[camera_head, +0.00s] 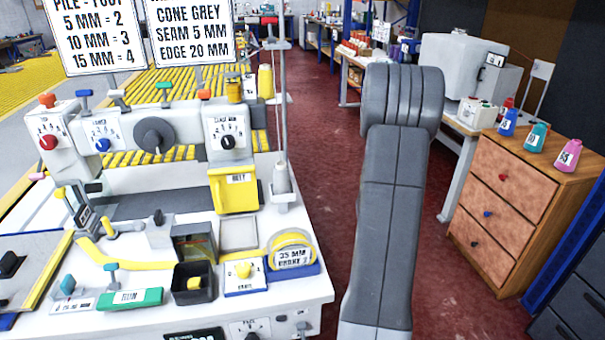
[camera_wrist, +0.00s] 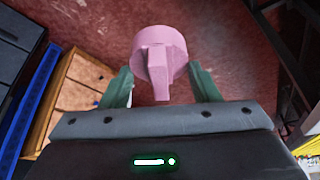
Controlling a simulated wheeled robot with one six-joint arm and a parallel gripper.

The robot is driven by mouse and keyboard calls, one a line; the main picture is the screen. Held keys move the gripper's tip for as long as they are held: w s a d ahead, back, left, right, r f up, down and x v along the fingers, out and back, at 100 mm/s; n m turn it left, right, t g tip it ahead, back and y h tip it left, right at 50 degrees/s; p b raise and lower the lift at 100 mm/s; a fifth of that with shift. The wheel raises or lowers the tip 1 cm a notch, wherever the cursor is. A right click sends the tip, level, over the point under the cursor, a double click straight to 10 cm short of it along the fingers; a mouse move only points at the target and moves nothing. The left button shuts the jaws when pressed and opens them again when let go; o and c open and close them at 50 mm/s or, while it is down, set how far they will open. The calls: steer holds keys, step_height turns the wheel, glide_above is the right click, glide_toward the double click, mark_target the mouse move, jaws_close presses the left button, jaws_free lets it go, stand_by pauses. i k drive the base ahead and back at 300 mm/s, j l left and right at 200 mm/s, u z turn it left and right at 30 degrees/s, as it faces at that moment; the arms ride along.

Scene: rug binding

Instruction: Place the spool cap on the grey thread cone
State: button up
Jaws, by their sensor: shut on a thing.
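The pink spool cap (camera_wrist: 172,42), a round disc with a bar-shaped grip, is in the wrist view. My gripper (camera_wrist: 160,85) is shut on it, with a green finger on each side of the grip. In the head view the grey thread cone (camera_head: 281,178) stands upright on a white base at the right back of the white machine table, beside a tall thin rod. My gripper and the cap do not show in the head view, and the cone cannot be made out in the wrist view. The cap is held in the air over the red floor.
My arm fills the middle of the head view. The white table (camera_head: 250,318) carries a yellow bin (camera_head: 234,196), a tape roll (camera_head: 291,250) and a black box (camera_head: 193,290). Red floor (camera_head: 325,140) lies open between.

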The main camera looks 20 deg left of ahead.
mark_target(281, 169)
steer(key=i+l, duration=0.25)
steer(key=i, duration=0.2)
steer(key=i+l+u, duration=0.1)
steer(key=i+l, duration=0.15)
steer(key=i, duration=0.15)
steer(key=i+l+u, duration=0.1)
steer(key=i+l, duration=0.15)
steer(key=i, duration=0.2)
